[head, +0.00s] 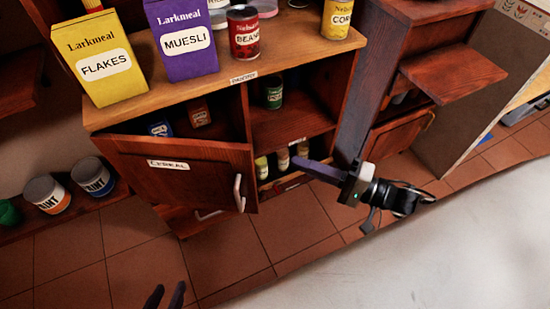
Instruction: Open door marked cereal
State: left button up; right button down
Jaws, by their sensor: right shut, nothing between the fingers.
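The wooden door marked CEREAL (190,181) is on the lower left of the cabinet. It stands ajar, swung outward, with a gap above its top edge into the compartment. Its pale metal handle (239,193) is near its right edge. My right gripper (300,166) is to the right of the door, in front of the open shelves. It is shut and empty, apart from the handle. My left gripper (166,296) shows only its dark fingertips at the bottom edge, below the door. They are apart with nothing visible between them.
A yellow FLAKES box (98,59), a purple MUESLI box (182,40) and cans stand on the cabinet top (270,68). Paint cans (47,194) sit on a low shelf at left. Another wooden door (400,133) is at right. The tiled floor before the cabinet is clear.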

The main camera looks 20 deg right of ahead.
jog(key=b+x, duration=0.1)
jog(key=x, duration=0.9)
jog(key=shift+s+a+p, duration=0.1)
jog(key=shift+s+a, duration=0.2)
jog(key=shift+s, duration=0.35)
jog(key=shift+s+a+p, duration=0.1)
jog(key=shift+s+a, duration=0.2)
jog(key=shift+s, duration=0.3)
jog(key=shift+s+a+p, duration=0.1)
jog(key=shift+s+a, duration=0.2)
jog(key=shift+s, duration=0.35)
jog(key=shift+s+a, duration=0.1)
